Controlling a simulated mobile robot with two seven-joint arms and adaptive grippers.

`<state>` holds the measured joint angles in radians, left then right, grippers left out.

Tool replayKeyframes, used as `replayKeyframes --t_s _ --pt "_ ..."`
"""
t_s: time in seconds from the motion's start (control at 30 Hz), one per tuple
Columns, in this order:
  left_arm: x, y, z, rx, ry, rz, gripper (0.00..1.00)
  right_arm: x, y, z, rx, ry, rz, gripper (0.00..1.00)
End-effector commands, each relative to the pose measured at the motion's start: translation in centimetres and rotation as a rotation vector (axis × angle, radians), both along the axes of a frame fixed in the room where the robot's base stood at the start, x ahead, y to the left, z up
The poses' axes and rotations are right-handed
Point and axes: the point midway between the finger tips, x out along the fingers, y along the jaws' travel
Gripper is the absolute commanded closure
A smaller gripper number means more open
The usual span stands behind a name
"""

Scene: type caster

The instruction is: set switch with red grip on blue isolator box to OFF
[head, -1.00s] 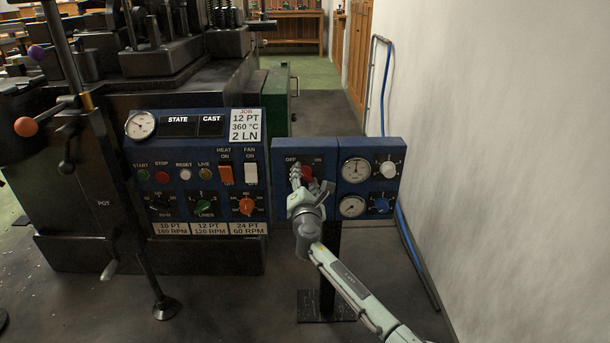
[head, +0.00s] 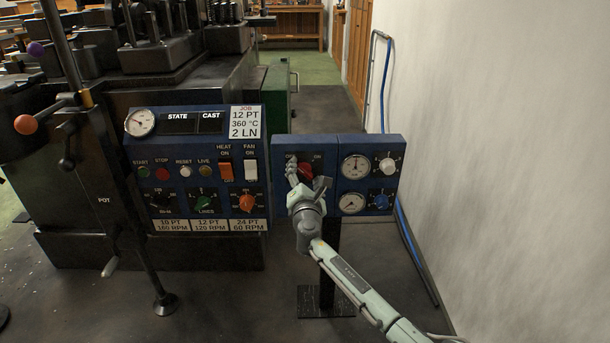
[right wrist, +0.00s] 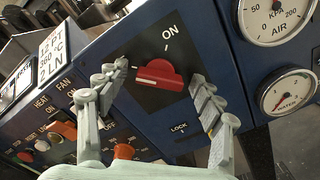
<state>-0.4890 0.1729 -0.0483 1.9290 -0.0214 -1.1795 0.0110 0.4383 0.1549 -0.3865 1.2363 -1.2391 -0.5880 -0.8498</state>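The blue isolator box (head: 280,150) stands on a post right of the big machine panel. Its switch with the red grip (head: 305,172) is on the front, with ON printed at its upper right. In the right wrist view the red grip (right wrist: 162,74) lies between the two fingers of my right gripper (right wrist: 158,80). The fingers are spread, one on each side of the grip, with visible gaps. The grip's pale line runs towards the left finger, away from the ON mark. The OFF label is hidden behind a finger. My right gripper also shows in the head view (head: 307,180). My left gripper is out of view.
A gauge box (head: 370,148) with two dials and two knobs adjoins the isolator on the right. The machine panel (head: 180,130) with rocker switches and an orange knob (head: 247,203) is close on the left. A LOCK label sits below the grip. The wall is to the right.

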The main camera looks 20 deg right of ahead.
Motion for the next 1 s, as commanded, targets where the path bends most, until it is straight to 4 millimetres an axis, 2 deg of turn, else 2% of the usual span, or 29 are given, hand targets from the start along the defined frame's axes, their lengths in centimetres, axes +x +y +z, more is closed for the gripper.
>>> replayKeyframes --t_s 0.23,0.37,0.8,1.0 --pt "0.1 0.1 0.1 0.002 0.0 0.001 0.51 -0.1 0.1 -0.1 0.002 0.001 0.001 0.33" --pt "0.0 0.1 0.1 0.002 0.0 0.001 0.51 -1.2 0.5 -0.2 0.002 0.001 0.001 0.33" --pt "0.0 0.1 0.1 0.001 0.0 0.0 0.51 -9.6 2.8 -0.2 0.002 0.002 0.001 0.33" --pt "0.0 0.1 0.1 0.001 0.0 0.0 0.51 -11.3 3.3 -0.1 0.001 0.001 0.001 0.33"
